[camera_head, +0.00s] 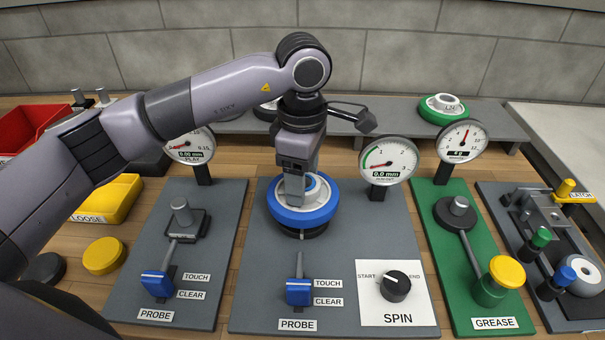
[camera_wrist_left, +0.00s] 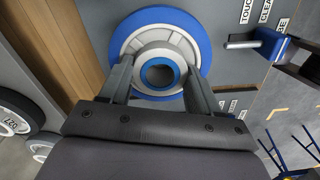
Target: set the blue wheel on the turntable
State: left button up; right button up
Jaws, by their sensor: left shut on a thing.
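The blue wheel (camera_head: 320,213) has a blue rim and a pale hub. It sits level over the black turntable (camera_head: 303,233) on the middle grey plate. Most of the turntable is hidden under the wheel, and I cannot tell whether they touch. My left gripper (camera_head: 295,195) comes down from above and is shut on the wheel's hub. In the left wrist view, the two fingers of the left gripper (camera_wrist_left: 160,78) grip the hub on either side, with the blue rim (camera_wrist_left: 160,14) around them. My right gripper is not in view.
A blue-handled probe (camera_head: 299,290) and a SPIN knob (camera_head: 396,286) stand in front of the turntable. A dial gauge (camera_head: 387,160) stands behind right. A green plate (camera_head: 440,300) with a grease pump is on the right. A green-rimmed wheel (camera_head: 443,108) lies on the back shelf.

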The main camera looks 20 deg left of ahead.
pick_arm(q)
jog(key=shift+f+b, duration=0.85)
jog(key=shift+f, duration=0.3)
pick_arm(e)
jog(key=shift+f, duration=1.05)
pick_arm(q)
jog(key=o, duration=1.4)
jog(key=shift+o, duration=0.2)
jog(key=shift+r, duration=0.35)
notch_tip(320, 180, up, 6)
jog(key=shift+r, duration=0.25)
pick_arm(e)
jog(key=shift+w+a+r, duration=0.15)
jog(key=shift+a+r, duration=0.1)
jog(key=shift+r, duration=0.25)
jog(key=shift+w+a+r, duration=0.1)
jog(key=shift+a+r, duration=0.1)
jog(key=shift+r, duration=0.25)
